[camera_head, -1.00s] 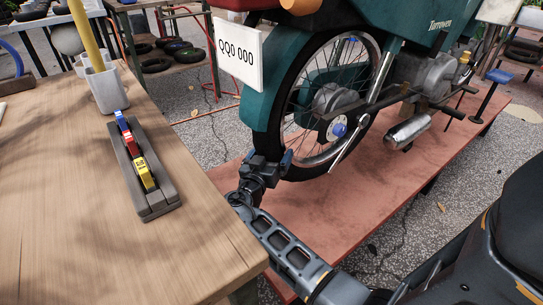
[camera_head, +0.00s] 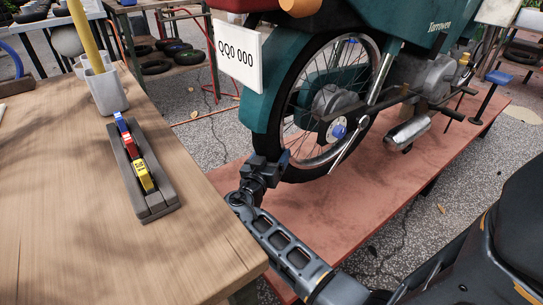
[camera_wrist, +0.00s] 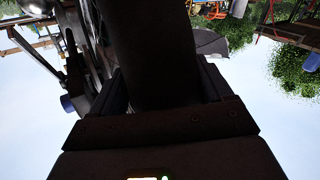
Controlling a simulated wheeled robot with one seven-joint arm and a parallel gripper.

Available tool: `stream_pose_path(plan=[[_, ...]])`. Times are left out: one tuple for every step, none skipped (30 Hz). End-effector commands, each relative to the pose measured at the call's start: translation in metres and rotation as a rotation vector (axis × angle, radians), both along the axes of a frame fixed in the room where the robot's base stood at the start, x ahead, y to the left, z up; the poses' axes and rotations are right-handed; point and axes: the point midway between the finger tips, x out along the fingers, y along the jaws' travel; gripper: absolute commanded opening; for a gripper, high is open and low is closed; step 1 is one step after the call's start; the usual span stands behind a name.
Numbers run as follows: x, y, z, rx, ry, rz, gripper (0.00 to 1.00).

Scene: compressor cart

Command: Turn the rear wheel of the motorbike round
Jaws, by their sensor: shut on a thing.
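The motorbike's rear wheel (camera_head: 290,120) is a black tyre with a silver rim and thin spokes, under a teal mudguard (camera_head: 262,100), on a red platform. My gripper (camera_head: 268,168) is at the lower rear of the tyre, and its fingers are shut on it. In the wrist view the dark tyre (camera_wrist: 155,50) runs between the two fingers (camera_wrist: 160,90). The hub and a blue cap (camera_head: 338,131) show at the wheel's middle. The wheel's top is hidden by the mudguard.
A wooden table (camera_head: 80,220) on the left holds a grey tray with coloured blocks (camera_head: 142,175) and a grey cup (camera_head: 104,90). The red platform (camera_head: 360,195) extends right under the motorbike. A silver exhaust (camera_head: 408,132) lies right of the wheel.

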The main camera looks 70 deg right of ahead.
Motion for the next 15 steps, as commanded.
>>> stream_pose_path(plan=[[0.000,0.000,0.000,0.000,0.001,-0.001,0.33],[0.000,0.000,0.000,0.000,0.001,-0.001,0.31],[0.000,0.000,0.000,0.000,0.001,-0.001,0.27],[0.000,0.000,0.000,0.000,0.001,-0.001,0.24],[-0.001,0.000,0.000,0.000,0.001,-0.001,0.24],[0.000,0.000,0.001,0.002,-0.001,-0.001,0.24],[0.000,0.001,0.003,0.005,-0.004,-0.001,0.24],[0.000,0.001,0.006,0.011,-0.008,-0.002,0.24],[0.000,0.002,0.011,0.021,-0.015,-0.002,0.24],[0.001,0.002,0.014,0.030,-0.020,-0.002,0.24],[0.001,0.003,0.018,0.042,-0.028,-0.002,0.24],[0.002,0.004,0.023,0.057,-0.038,-0.003,0.24],[0.002,0.005,0.025,0.067,-0.045,-0.003,0.24],[0.003,0.006,0.028,0.078,-0.051,-0.003,0.24],[0.003,0.007,0.031,0.090,-0.058,-0.003,0.24]])
